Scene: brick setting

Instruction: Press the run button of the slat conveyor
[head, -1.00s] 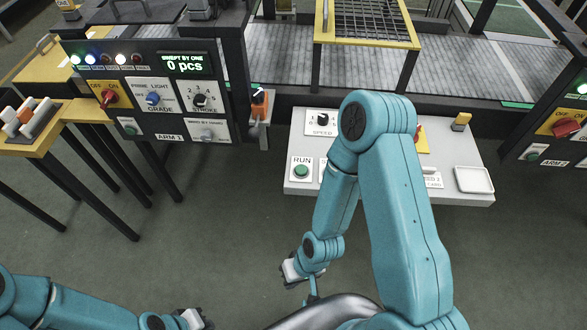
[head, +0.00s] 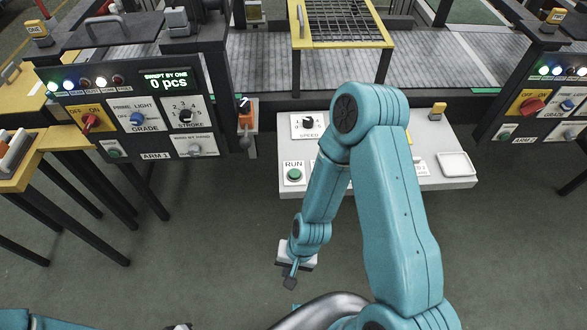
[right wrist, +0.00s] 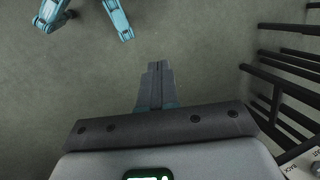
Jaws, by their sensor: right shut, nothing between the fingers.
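The green run button (head: 294,174) sits on a white plate marked RUN, at the left front of the pale control desk (head: 445,183). The desk stands in front of the grey slat conveyor (head: 440,76). My right gripper (head: 290,284) is below the button in the head view, apart from the desk, with open floor around it. In the right wrist view its fingers (right wrist: 157,66) are together and empty, over bare floor. My right arm hides the middle of the desk. Only a sliver of my left gripper (head: 179,327) shows at the bottom edge; its fingers are cut off.
A speed knob (head: 308,122) is behind the button. The ARM 1 panel (head: 140,110) stands left, with an orange-handled switch (head: 246,116) beside it. Another panel (head: 545,105) is at the right. The floor before the desk is clear.

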